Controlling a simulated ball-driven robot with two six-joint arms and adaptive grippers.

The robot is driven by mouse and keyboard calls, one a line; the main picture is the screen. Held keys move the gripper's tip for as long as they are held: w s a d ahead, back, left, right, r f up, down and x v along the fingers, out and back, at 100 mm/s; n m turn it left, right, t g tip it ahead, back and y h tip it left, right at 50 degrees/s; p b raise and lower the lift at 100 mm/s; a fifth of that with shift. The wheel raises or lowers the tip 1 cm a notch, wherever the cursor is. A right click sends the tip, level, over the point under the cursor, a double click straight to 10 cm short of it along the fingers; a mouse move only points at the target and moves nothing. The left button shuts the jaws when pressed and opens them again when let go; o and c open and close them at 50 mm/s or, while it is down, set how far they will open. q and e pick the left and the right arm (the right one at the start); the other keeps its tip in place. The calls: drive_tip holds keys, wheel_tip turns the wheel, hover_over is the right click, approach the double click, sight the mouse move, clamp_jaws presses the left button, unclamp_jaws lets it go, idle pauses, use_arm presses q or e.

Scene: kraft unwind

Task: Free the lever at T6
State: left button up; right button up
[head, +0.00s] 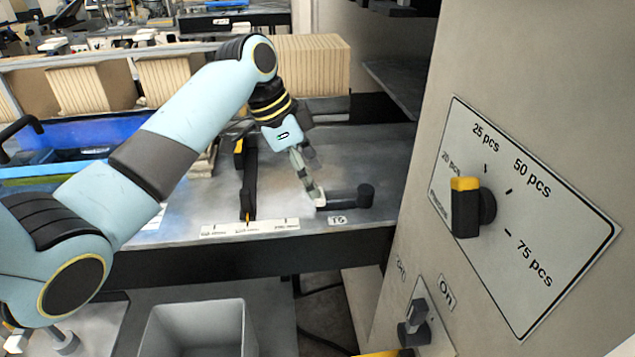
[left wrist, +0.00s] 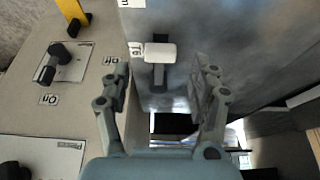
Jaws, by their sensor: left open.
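The lever at T6 (head: 345,198) is a dark bar lying along the grey table top, with a round dark post at its right end and a pale block at its left end. The T6 label (head: 338,220) is in front of it. In the left wrist view the pale end of the lever (left wrist: 160,52) sits ahead, between the lines of my fingers, beside the T6 label (left wrist: 136,48). My left gripper (head: 314,190) reaches down to that end; in the wrist view its fingers (left wrist: 160,82) are apart with nothing clearly between them. Whether they touch the lever is unclear. My right gripper is out of view.
A black-and-yellow slider (head: 248,185) stands left of the lever above a printed scale (head: 250,227). The cabinet at right carries a piece-count dial (head: 468,207) and an On/Off switch (head: 414,325). A grey bin (head: 200,325) is below the table edge.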

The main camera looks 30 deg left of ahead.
sight(344, 198)
use_arm(q)
drive_tip(key=shift+x, duration=1.9)
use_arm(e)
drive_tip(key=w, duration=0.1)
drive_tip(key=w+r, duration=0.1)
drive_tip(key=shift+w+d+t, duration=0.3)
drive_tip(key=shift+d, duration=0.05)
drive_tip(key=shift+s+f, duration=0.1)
use_arm(q)
drive_tip(key=c, duration=0.7)
clamp_jaws()
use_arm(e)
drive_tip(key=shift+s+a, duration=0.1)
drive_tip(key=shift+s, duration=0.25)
